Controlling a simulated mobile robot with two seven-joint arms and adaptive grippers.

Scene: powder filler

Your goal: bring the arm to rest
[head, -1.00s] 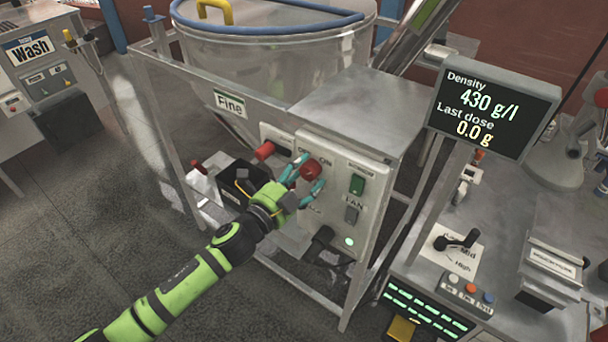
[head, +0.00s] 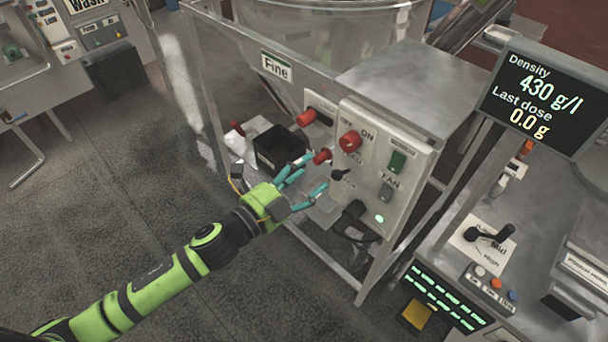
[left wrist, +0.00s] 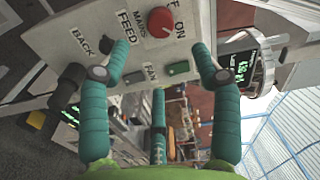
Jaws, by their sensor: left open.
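My left gripper (head: 308,178) is green with teal fingers. In the head view it is in front of the control panel (head: 402,165), below the red OFF/ON knob (head: 350,141). Its fingers are spread and hold nothing. In the left wrist view the open fingers (left wrist: 160,75) frame the panel, and the red knob (left wrist: 160,20) is beyond them, apart from the fingertips. My left arm reaches in from the lower left. My right gripper does not show.
The panel also carries a black knob (head: 339,174), a green switch (head: 397,161) and a grey switch (head: 386,192). A black bin (head: 279,150) stands behind the gripper. A density display (head: 545,95) and a lever (head: 490,236) are at right. Open floor (head: 110,220) lies at left.

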